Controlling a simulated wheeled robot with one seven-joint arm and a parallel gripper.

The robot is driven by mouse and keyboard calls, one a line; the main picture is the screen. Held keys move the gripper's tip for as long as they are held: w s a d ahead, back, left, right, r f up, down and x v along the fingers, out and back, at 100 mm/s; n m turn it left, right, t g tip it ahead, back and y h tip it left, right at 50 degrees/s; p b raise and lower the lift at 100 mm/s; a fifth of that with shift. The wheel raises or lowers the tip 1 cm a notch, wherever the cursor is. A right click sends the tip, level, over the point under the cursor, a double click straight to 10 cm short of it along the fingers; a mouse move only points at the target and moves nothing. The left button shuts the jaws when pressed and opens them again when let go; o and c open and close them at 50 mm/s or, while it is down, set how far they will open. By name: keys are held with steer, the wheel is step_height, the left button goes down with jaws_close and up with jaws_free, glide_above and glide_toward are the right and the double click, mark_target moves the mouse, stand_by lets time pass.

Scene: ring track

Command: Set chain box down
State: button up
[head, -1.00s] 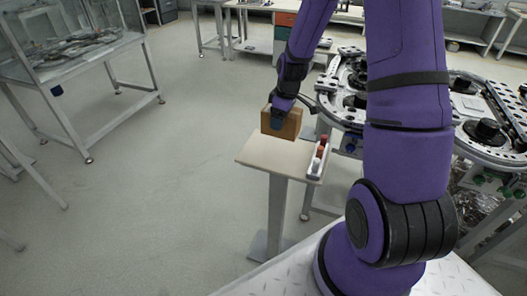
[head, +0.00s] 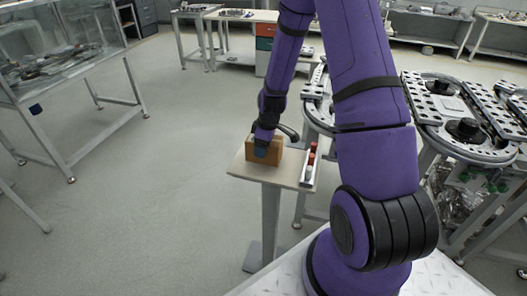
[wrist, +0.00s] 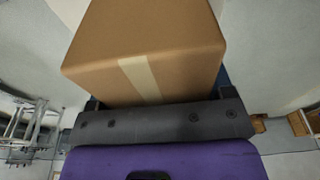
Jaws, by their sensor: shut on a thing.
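The chain box is a small brown carton (head: 269,153) at the far left part of the small pedestal table (head: 240,171). In the wrist view the box (wrist: 145,45) fills the upper middle, with a pale tape strip down its face. My gripper (head: 262,150) is shut on the box from above and hides part of it. The box is upright and over the tabletop. I cannot tell whether its underside touches the top. The fingertips are mostly hidden by the box in the wrist view.
A narrow white tray (head: 307,178) with red and white items lies along the table's right edge. The metal ring track (head: 465,125) stands to the right. A glass-sided case (head: 60,50) is at the left. The floor between is clear.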

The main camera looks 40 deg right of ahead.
steer(key=shift+f, duration=1.3)
steer(key=shift+f, duration=0.1)
steer(key=o, duration=1.7)
